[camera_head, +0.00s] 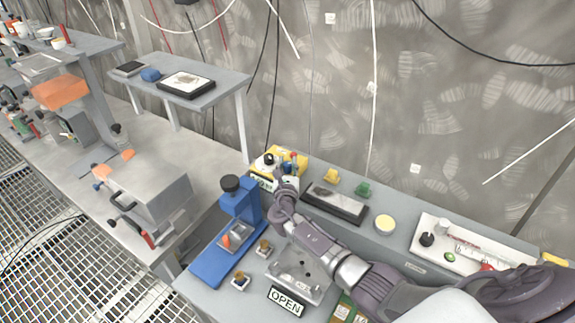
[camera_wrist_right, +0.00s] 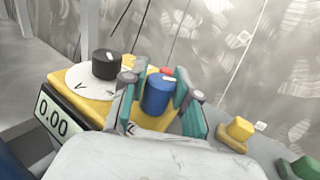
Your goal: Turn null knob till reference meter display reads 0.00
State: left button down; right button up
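The yellow reference meter (camera_head: 299,157) sits on the bench by the wall and also shows in the right wrist view (camera_wrist_right: 69,79). Its display (camera_wrist_right: 54,125) reads 0.00. A black knob (camera_wrist_right: 106,65) on a white dial stands on its top. A blue knob (camera_wrist_right: 157,95) stands beside it, with a red part behind; which one is the null knob I cannot read. My right gripper (camera_head: 286,186) reaches down at the meter. In the right wrist view, its fingers (camera_wrist_right: 158,88) close around the blue knob, one on each side. My left gripper is not in view.
A blue press-like stand (camera_head: 240,205) is left of my right arm. A clear tray (camera_head: 301,268) and an OPEN sign (camera_head: 286,301) lie in front. A black flat device (camera_head: 336,203), yellow and green pieces, and a white tray (camera_head: 425,225) stand to the right.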

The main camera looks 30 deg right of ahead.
jog(key=o, duration=0.3)
jog(key=v, duration=1.2)
dwell(0.3)
